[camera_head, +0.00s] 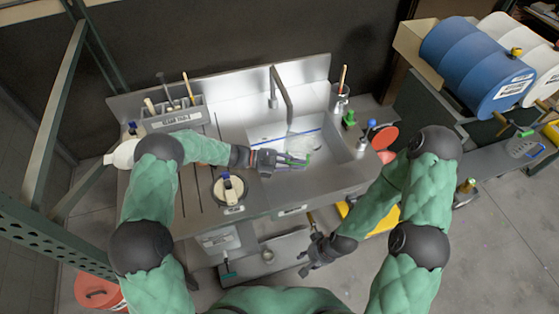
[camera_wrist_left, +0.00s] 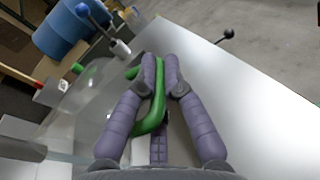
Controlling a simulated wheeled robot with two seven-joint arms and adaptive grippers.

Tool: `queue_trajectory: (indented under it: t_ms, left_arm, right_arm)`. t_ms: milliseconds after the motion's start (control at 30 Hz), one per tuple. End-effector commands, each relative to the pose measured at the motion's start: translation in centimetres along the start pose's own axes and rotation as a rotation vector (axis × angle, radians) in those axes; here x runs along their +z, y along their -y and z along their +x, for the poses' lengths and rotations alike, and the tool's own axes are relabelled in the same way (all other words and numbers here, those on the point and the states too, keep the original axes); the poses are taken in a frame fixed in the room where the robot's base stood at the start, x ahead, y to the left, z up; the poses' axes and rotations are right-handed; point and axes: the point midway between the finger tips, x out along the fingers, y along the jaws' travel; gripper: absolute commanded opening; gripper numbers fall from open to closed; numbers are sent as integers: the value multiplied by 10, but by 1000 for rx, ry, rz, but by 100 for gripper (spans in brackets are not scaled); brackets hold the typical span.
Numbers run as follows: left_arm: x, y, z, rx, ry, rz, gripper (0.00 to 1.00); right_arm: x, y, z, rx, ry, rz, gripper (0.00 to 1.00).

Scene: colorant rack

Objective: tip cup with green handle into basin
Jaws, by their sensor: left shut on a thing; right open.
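My left gripper (camera_head: 280,160) is over the left part of the steel sink basin (camera_head: 335,152). It is shut on the green handle (camera_head: 298,161) of the cup. In the left wrist view the green handle (camera_wrist_left: 153,112) runs between my purple fingers (camera_wrist_left: 162,70). The cup's clear body (camera_wrist_left: 88,100) shows faintly to the left of the handle, and its outline and tilt are hard to make out. My right gripper (camera_head: 318,252) is open and empty, low in front of the sink counter.
A tool caddy (camera_head: 172,115) stands at the counter's back left. A round pot with a cream lid (camera_head: 229,188) sits left of the basin. Right of the basin are a green-topped bottle (camera_head: 349,118) and a cup with a brush (camera_head: 340,97). A blue drum (camera_head: 470,62) lies at the right.

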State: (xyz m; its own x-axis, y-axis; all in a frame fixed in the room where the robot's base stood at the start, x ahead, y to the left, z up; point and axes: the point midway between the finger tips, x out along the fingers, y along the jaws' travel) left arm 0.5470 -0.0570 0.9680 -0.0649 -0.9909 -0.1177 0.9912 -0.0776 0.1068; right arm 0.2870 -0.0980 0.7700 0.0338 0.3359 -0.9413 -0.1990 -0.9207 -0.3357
Motion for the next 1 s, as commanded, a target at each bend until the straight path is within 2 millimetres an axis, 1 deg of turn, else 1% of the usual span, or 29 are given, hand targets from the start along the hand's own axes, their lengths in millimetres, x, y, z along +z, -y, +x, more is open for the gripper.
queue_trajectory:
  t_ms: [800, 867, 967, 1000]
  left_arm:
    - [18, -2, -7, 12, 110, 2, 0]
    - [14, -2, -5, 9, 88, 2, 0]
    - [-5, 1, 4, -9, -64, 8, 0]
    - [-3, 2, 11, -17, -115, 12, 0]
  right_arm:
    - [0, -2, 5, 0, 0, 0, 42]
    - [0, -2, 4, 0, 0, 0, 42]
    - [0, 3, -8, 0, 0, 0, 42]
    - [1, 6, -18, 0, 0, 0, 42]
